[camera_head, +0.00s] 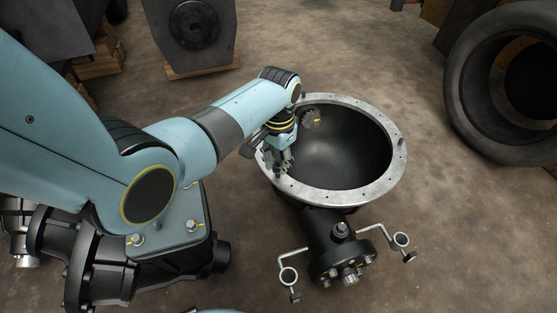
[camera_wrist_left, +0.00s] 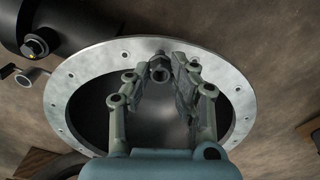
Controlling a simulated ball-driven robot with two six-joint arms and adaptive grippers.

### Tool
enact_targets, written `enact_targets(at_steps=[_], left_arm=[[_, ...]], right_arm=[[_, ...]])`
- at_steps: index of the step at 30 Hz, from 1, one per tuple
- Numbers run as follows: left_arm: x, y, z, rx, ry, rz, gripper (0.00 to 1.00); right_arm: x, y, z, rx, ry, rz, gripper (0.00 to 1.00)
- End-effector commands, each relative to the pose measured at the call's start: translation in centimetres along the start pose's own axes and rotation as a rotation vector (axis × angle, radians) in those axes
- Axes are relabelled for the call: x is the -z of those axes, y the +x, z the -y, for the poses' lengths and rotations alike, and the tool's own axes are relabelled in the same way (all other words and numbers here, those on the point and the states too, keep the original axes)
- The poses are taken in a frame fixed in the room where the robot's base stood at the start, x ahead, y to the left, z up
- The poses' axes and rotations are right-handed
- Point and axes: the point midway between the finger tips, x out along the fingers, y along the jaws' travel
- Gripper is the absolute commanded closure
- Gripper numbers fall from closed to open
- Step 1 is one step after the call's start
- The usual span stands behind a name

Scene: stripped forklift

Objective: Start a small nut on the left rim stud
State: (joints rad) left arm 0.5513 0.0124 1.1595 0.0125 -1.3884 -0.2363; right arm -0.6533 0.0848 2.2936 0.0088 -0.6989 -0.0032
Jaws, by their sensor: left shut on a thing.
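The round housing has a pale metal rim (camera_head: 335,194) with small holes around a dark hollow bowl. The rim (camera_wrist_left: 95,62) also fills the middle of the left wrist view. My left gripper (camera_head: 279,168) is over the left part of the rim, pointing down. In the left wrist view its fingers (camera_wrist_left: 160,70) are closed around a small dark nut (camera_wrist_left: 160,74), which sits over the rim's band. I cannot tell whether the nut touches a stud. My right gripper is not in view.
A dark axle-like part (camera_head: 340,262) with two bent metal brackets (camera_head: 288,275) extends from the rim's front. A large black tyre (camera_head: 490,85) lies at right. The floor between is clear.

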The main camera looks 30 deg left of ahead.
Motion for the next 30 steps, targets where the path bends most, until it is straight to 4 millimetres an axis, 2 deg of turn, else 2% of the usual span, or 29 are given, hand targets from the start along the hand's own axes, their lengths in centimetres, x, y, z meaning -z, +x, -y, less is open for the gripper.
enact_targets(at_steps=[23, 26, 30], left_arm=[[0.0, 2.0, 0.0, 0.000, 0.000, 0.000, 0.99], [0.0, 1.9, 0.0, 0.000, 0.000, 0.000, 0.99], [0.1, 1.5, 0.0, 0.001, 0.188, -0.002, 0.99]], right_arm=[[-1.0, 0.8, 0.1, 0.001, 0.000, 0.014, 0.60], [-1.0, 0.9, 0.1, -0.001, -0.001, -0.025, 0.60], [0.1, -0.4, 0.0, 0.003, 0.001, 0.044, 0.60]])
